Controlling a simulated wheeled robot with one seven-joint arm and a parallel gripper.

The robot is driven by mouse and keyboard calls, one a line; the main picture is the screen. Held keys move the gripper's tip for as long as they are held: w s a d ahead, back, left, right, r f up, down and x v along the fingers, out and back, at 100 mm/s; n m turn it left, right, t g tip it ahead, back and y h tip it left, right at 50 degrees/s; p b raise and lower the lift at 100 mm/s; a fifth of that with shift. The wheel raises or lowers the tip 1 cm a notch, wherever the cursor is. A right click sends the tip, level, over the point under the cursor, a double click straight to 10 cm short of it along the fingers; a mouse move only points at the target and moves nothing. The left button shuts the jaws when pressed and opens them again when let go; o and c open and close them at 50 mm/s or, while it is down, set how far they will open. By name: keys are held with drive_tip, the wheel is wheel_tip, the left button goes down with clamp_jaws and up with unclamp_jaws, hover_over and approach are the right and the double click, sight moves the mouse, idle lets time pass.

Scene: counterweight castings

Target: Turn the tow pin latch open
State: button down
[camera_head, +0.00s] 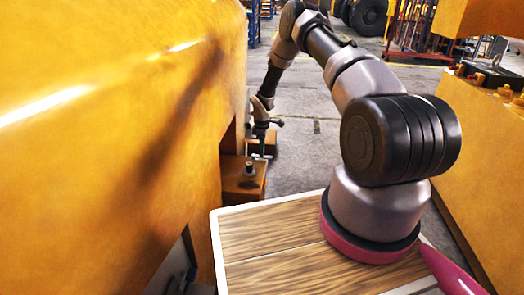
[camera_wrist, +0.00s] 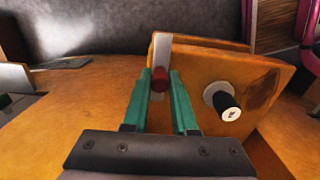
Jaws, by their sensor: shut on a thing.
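The tow pin latch shows in the wrist view as a pale grey bar (camera_wrist: 162,52) with a red grip (camera_wrist: 159,80), standing roughly upright against an orange bracket (camera_wrist: 215,65). My gripper (camera_wrist: 160,76) has its green fingers on both sides of the red grip and is shut on it. A black pin with a pale end (camera_wrist: 229,105) sticks out of the bracket to the right of the fingers. In the head view my gripper (camera_head: 262,149) is low beside the yellow casting, at an orange block (camera_head: 240,185). The latch is too small to make out there.
A large yellow casting (camera_head: 100,130) fills the left of the head view. Another yellow body (camera_head: 470,150) stands at the right. Grey floor (camera_head: 305,145) lies open between them. Racks and a large wheel (camera_head: 369,15) are far back.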

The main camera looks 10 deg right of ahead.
drive_tip(key=c, duration=0.7)
unclamp_jaws()
wheel_tip(320, 180, up, 11)
drive_tip(key=s+d+r+m+t, duration=0.1)
drive_tip(key=s+r+m, duration=0.35)
drive_tip(key=r, duration=1.15)
drive_tip(key=s+r+m+t, duration=0.25)
drive_tip(key=s+r, duration=0.35)
drive_tip(key=r, duration=1)
drive_tip(key=s+r+m+t, duration=0.1)
drive_tip(key=s+r+m, duration=0.4)
drive_tip(key=s+r, duration=0.65)
drive_tip(key=s+r+m+t+y, duration=0.1)
drive_tip(key=s+m, duration=0.2)
drive_tip(key=s, duration=0.5)
drive_tip(key=s+a+r+m+t+y, duration=0.1)
drive_tip(key=s+m, duration=0.1)
drive_tip(key=s, duration=0.7)
drive_tip(key=shift+r+m+t, duration=0.25)
drive_tip(key=shift+m+t, duration=0.1)
drive_tip(key=shift+m, duration=0.05)
